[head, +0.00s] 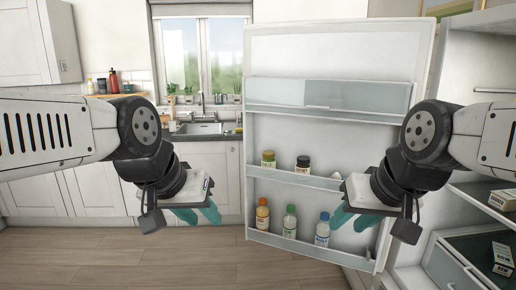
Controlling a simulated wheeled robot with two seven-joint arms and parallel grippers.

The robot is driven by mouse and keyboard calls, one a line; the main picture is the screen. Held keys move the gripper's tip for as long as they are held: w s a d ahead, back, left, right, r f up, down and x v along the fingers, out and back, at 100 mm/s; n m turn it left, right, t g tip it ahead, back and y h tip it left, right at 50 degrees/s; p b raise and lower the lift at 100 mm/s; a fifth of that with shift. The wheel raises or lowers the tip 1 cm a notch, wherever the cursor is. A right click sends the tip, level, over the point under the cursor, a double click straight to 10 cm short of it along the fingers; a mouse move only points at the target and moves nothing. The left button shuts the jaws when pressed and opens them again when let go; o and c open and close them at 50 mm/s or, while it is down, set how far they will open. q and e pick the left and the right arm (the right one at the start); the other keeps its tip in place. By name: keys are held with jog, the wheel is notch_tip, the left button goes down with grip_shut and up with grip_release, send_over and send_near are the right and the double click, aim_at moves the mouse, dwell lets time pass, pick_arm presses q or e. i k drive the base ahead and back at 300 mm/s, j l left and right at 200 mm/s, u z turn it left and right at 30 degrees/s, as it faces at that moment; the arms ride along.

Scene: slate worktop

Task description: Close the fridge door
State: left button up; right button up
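The white fridge door (330,55) stands wide open in the middle of the head view, its inner side facing me. Its shelves hold several bottles and jars. The fridge body (470,62) is at the right, with its interior showing. My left gripper (199,214) is left of the door, with its teal fingers apart and nothing between them. My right gripper (354,219) is in front of the door's lower right part and hides some of it. Its fingers are also apart and empty. I cannot tell whether it touches the door.
Boxes (502,258) lie inside the fridge at the lower right. A counter with a sink (200,128) stands behind, under a window. The wooden floor (120,262) is clear at the lower left.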

aim_at(376, 64)
jog(key=i+j+u, duration=0.6)
jog(key=j+u, duration=0.25)
jog(key=i+j+u, duration=0.1)
jog(key=i+u, duration=0.3)
jog(key=i+j, duration=0.15)
jog(key=i, duration=0.8)
jog(key=i+z, duration=0.65)
jog(key=z, duration=0.15)
jog(key=i+j+z, duration=0.15)
jog(key=i+z, duration=0.25)
jog(key=i+j+z, duration=0.2)
jog(key=z, duration=0.2)
jog(key=i+z, duration=0.2)
jog(key=z, duration=0.25)
jog(key=i+j+z, duration=0.15)
jog(key=z, duration=0.3)
jog(key=i+j+z, duration=0.15)
jog(key=z, duration=0.35)
jog(key=i+j+z, duration=0.15)
jog(key=z, duration=0.3)
jog(key=i+j+z, duration=0.1)
jog(key=j+z, duration=0.35)
jog(key=i+j+z, duration=0.15)
jog(key=j+z, duration=0.25)
jog(key=i+j+z, duration=0.15)
jog(key=j+z, duration=0.2)
jog(key=i+j+z, duration=0.1)
jog(key=j+z, duration=0.7)
jog(key=j, duration=0.35)
jog(key=l, duration=0.3)
